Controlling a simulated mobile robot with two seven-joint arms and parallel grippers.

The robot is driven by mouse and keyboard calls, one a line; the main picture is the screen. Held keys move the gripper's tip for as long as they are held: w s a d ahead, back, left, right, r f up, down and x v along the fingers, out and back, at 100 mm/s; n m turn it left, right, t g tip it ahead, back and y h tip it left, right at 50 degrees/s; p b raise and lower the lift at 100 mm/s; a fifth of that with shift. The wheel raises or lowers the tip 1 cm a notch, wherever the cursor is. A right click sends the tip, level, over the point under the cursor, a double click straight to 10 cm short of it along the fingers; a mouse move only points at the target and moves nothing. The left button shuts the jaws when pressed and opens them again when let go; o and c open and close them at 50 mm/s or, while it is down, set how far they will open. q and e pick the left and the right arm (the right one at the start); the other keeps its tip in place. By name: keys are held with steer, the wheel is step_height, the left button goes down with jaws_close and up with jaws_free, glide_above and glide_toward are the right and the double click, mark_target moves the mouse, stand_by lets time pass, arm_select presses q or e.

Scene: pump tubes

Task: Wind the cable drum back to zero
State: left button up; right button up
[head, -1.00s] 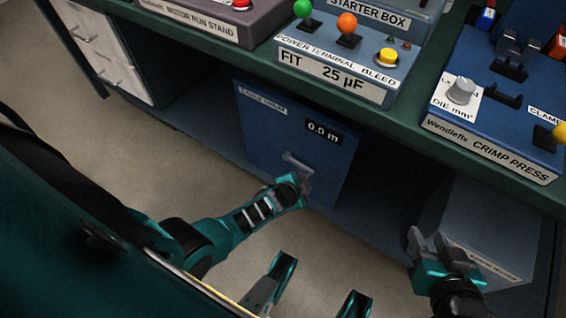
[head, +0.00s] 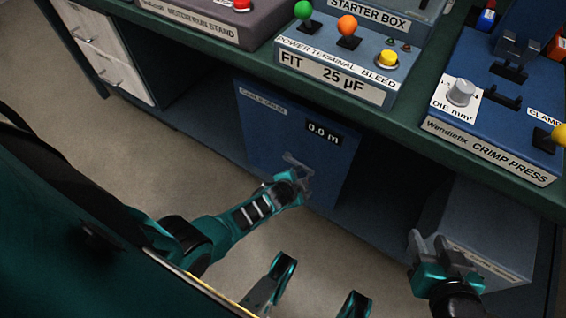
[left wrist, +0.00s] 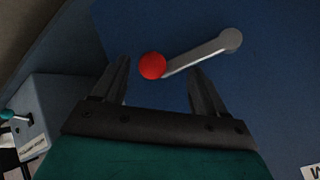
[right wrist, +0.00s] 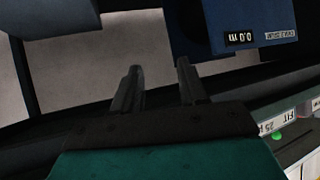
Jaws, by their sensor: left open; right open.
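The cable drum (head: 290,128) is a blue box under the bench, and its display (head: 324,134) reads 0.0 m. Its grey crank (head: 296,163) is on the front face. In the left wrist view the crank arm (left wrist: 197,53) ends in a red knob (left wrist: 152,66). My left gripper (left wrist: 158,82) is open, with the knob in front of and between its fingers; I cannot tell whether they touch. In the head view my left gripper hides the knob. My right gripper (head: 433,245) is open and empty, in front of the grey box at the right. The display also shows in the right wrist view (right wrist: 240,38).
A grey box (head: 492,232) stands under the bench at the right. On the green bench are the starter box with its "FIT 25 µF" plate (head: 330,78), the blue crimp press (head: 495,140) and the motor run stand (head: 200,25). Open floor lies at the left.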

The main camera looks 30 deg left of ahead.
arm_select(q)
steer(key=shift+s+r, duration=0.1)
steer(key=shift+r, duration=0.05)
steer(key=p+v, duration=0.7)
steer(key=shift+s+r, duration=0.15)
steer(key=shift+s, duration=0.2)
arm_select(e)
steer(key=shift+h, duration=0.4)
steer(key=r, duration=0.1)
steer(key=d+r, duration=0.1)
steer(key=r, duration=0.1)
steer(key=shift+s+d+r, duration=0.35)
steer(key=shift+s+d, duration=0.05)
arm_select(q)
steer(key=s+r+n+p, duration=0.3)
steer(key=s+r, duration=0.1)
steer(key=r, duration=0.9)
steer(key=s+r+n+t+h+p, duration=0.1)
steer(key=s+r+n+p, duration=0.3)
steer(key=r, duration=0.9)
steer(key=shift+s+h, duration=0.3)
arm_select(e)
steer(key=shift+h, duration=0.3)
steer(key=r, duration=0.1)
steer(key=d+r, duration=0.1)
steer(key=s+d+r, duration=0.1)
steer(key=r, duration=0.1)
steer(key=shift+s+d, duration=0.1)
steer(key=shift+d, duration=0.15)
